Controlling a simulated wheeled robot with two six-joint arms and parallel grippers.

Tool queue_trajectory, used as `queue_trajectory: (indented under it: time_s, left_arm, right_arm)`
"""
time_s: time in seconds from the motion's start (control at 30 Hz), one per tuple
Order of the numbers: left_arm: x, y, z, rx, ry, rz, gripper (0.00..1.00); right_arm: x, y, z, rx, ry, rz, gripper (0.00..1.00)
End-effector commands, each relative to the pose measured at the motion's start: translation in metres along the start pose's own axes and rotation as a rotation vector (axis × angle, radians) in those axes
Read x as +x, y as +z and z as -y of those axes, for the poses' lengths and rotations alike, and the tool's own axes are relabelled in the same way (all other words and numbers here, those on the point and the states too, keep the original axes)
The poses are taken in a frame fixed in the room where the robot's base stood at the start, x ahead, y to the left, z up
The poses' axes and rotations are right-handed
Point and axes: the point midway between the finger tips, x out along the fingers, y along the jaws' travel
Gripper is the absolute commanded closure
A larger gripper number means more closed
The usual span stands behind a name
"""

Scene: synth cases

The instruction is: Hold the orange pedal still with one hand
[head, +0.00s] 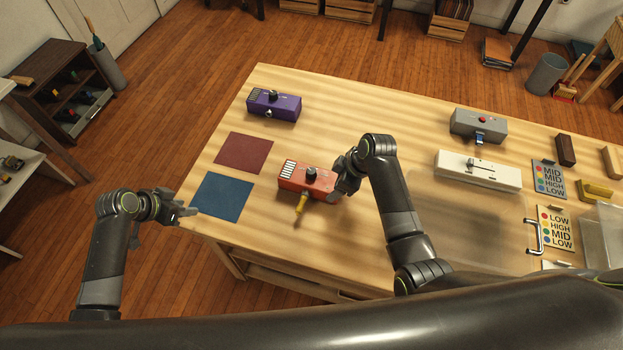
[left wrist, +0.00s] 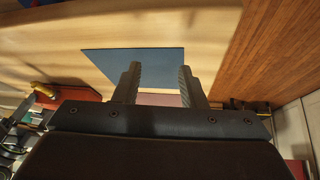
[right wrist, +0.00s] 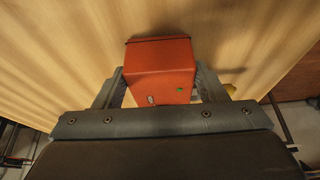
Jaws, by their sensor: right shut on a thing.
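The orange pedal (head: 292,174) lies on the table with a black knob on top. A yellow-handled tool (head: 301,203) is at its near side. My right gripper (head: 337,188) is at the pedal's right end. In the right wrist view the fingers (right wrist: 160,88) stand on both sides of the orange pedal (right wrist: 158,62) and are shut on it. My left gripper (head: 188,211) is open and empty by the table's left edge, near the blue mat (head: 222,197). In the left wrist view its fingers (left wrist: 160,84) are apart, with the blue mat (left wrist: 115,62) beyond them.
A dark red mat (head: 244,153) and a purple pedal (head: 273,105) lie behind. A grey pedal (head: 478,126), a white case (head: 477,170), label cards (head: 549,178) and a clear bin (head: 604,235) are on the right. The table's middle back is clear.

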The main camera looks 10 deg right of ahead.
Motion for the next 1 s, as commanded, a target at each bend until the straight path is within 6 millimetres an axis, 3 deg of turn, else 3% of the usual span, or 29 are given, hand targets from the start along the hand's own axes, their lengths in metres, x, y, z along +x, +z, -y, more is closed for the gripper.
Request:
queue_trajectory:
  time_s: [0.1,0.23,0.4,0.5,0.77,1.0]
  left_arm:
    - [0.022,-0.034,-0.040,-0.131,0.148,0.022,0.63]
    - [0.038,-0.070,-0.088,-0.254,0.316,0.081,0.63]
    - [0.044,-0.108,-0.143,-0.351,0.489,0.175,0.63]
    - [0.043,-0.122,-0.165,-0.381,0.553,0.221,0.63]
    - [0.044,-0.134,-0.189,-0.406,0.612,0.269,0.63]
    - [0.067,-0.130,-0.206,-0.406,0.611,0.270,0.63]
  right_arm:
    - [0.000,0.000,0.000,0.000,0.001,0.001,0.62]
    - [0.000,0.000,0.000,0.000,0.001,0.001,0.62]
    - [0.000,0.000,0.000,0.000,0.001,0.001,0.62]
    - [0.000,0.000,0.000,0.000,0.001,0.001,0.62]
    - [0.000,0.001,0.000,0.000,0.001,0.001,0.62]
    - [0.000,0.001,0.000,0.001,0.001,0.001,0.62]
